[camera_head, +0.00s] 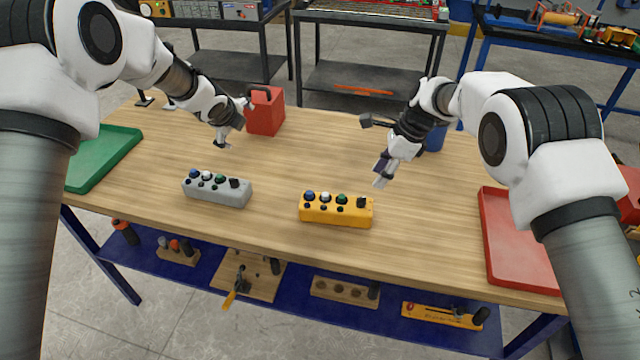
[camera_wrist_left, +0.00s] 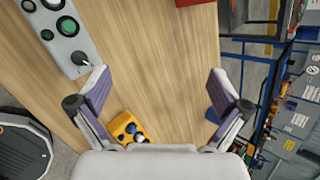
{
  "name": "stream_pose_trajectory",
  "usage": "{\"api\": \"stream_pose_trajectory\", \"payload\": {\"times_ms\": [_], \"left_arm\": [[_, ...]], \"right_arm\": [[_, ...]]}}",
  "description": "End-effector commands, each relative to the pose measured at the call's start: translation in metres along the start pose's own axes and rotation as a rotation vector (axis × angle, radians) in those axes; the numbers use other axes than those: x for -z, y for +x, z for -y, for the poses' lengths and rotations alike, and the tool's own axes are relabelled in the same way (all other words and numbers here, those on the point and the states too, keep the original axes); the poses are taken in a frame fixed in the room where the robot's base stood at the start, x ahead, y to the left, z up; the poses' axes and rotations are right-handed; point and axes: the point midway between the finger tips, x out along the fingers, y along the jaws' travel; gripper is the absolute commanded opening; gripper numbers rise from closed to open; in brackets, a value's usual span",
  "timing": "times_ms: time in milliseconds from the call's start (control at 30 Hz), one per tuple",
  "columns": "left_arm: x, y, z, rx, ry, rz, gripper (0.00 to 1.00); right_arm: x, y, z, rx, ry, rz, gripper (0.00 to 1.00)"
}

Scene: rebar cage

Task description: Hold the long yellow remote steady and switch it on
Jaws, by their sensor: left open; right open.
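The long yellow remote (camera_head: 336,210) lies on the wooden table near its front middle, with blue, white and green buttons and a black knob at its right end. Part of it shows in the left wrist view (camera_wrist_left: 127,129). A similar grey remote (camera_head: 216,188) lies to its left and also shows in the left wrist view (camera_wrist_left: 62,35). My left gripper (camera_head: 225,142) is open and empty above the table, behind the grey remote; its fingers show in the left wrist view (camera_wrist_left: 160,85). My right gripper (camera_head: 383,172) is open and empty, behind and right of the yellow remote.
A green tray (camera_head: 107,158) is at the left table edge and a red tray (camera_head: 512,240) at the right. A red container (camera_head: 266,112) stands at the back, and a blue object (camera_head: 436,138) is behind my right gripper. The table middle between the grippers is clear.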

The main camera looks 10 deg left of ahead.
Motion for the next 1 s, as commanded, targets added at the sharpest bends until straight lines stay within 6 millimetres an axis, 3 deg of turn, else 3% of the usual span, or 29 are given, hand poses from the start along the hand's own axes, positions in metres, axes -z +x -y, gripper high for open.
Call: {"api": "stream_pose_trajectory", "payload": {"times_ms": [67, 200, 300, 433, 533, 667, 1000], "left_arm": [[0.014, 0.019, 0.008, -0.131, -0.034, 0.065, 1.0], [0.102, 0.043, -0.008, -0.408, -0.217, 0.016, 1.0], [0.164, 0.045, -0.017, -0.546, -0.294, -0.064, 1.0], [0.22, 0.04, -0.024, -0.66, -0.342, -0.152, 1.0], [0.24, 0.036, -0.026, -0.7, -0.357, -0.188, 1.0], [0.248, 0.042, -0.033, -0.714, -0.362, -0.198, 1.0], [0.264, 0.086, -0.068, -0.712, -0.363, -0.196, 1.0]], "right_arm": [[0.0, 0.001, 0.0, 0.0, 0.0, 0.0, 0.42], [0.0, 0.0, 0.0, 0.0, 0.0, 0.0, 0.42], [0.0, 0.0, 0.0, 0.0, 0.0, 0.0, 0.42], [0.0, 0.0, 0.0, 0.0, 0.0, 0.0, 0.42], [0.0, 0.0, 0.0, 0.0, 0.0, 0.0, 0.42], [0.0, 0.0, 0.0, 0.0, 0.0, 0.0, 0.42], [0.0, 0.0, 0.0, 0.0, 0.0, 0.0, 0.42]]}}
